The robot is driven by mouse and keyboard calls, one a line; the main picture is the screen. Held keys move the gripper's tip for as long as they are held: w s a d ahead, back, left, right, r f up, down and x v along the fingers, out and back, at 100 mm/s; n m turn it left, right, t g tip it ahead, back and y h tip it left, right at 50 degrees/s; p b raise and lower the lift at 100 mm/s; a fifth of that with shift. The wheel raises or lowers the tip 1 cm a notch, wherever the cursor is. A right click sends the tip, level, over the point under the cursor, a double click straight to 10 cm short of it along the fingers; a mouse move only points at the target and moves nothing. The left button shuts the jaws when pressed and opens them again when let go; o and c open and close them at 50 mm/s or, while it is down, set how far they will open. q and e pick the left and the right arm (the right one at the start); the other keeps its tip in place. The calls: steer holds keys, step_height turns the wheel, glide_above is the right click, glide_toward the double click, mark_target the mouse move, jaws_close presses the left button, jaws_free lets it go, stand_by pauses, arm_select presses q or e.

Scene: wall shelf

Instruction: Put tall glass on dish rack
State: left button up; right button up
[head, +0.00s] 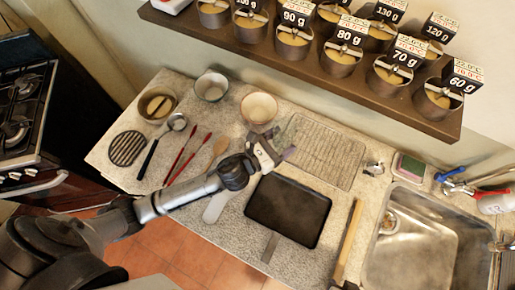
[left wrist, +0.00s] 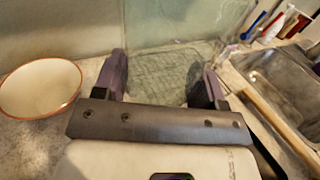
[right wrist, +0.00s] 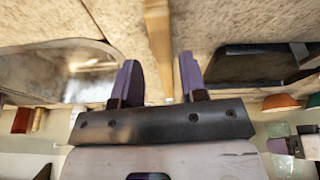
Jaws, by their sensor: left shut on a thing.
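My left gripper (head: 272,152) is over the counter, between the white bowl and the dish rack. Its two fingers (left wrist: 162,80) stand apart, shut on a clear, see-through tall glass (left wrist: 185,22). The glass shows as a pale greenish shape beyond the fingers in the left wrist view and is hard to make out in the head view. The dish rack (head: 322,152), a flat ridged grey rack, lies just right of this gripper; it also shows beyond the fingers in the left wrist view (left wrist: 165,75). My right gripper (right wrist: 158,82) has its fingers apart with nothing between them.
A white bowl (head: 259,108) stands left of the rack. A black tray (head: 288,210) lies in front of it. A wooden-handled tool (head: 348,243) and the sink (head: 425,245) are to the right. A shelf of containers (head: 300,50) overhangs the back.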

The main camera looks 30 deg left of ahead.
steer(key=shift+a+f+b, duration=0.1)
steer(key=shift+f+b, duration=0.45)
steer(key=shift+f, duration=0.15)
arm_select(q)
steer(key=shift+w+a+f, duration=0.25)
steer(key=shift+a+f, duration=1.6)
steer(key=shift+a, duration=0.05)
steer(key=shift+w+a+f, duration=0.25)
steer(key=shift+a+f, duration=1.55)
steer(key=shift+a, duration=0.05)
steer(key=shift+w+a+f, duration=0.25)
steer(key=shift+a+f, duration=1.6)
steer(key=shift+a, duration=0.05)
arm_select(e)
steer(key=shift+f, duration=0.25)
arm_select(q)
steer(key=shift+f+b, duration=0.15)
steer(key=shift+b, duration=0.25)
arm_select(e)
steer(key=shift+f, duration=0.15)
arm_select(q)
steer(key=o, duration=1.1)
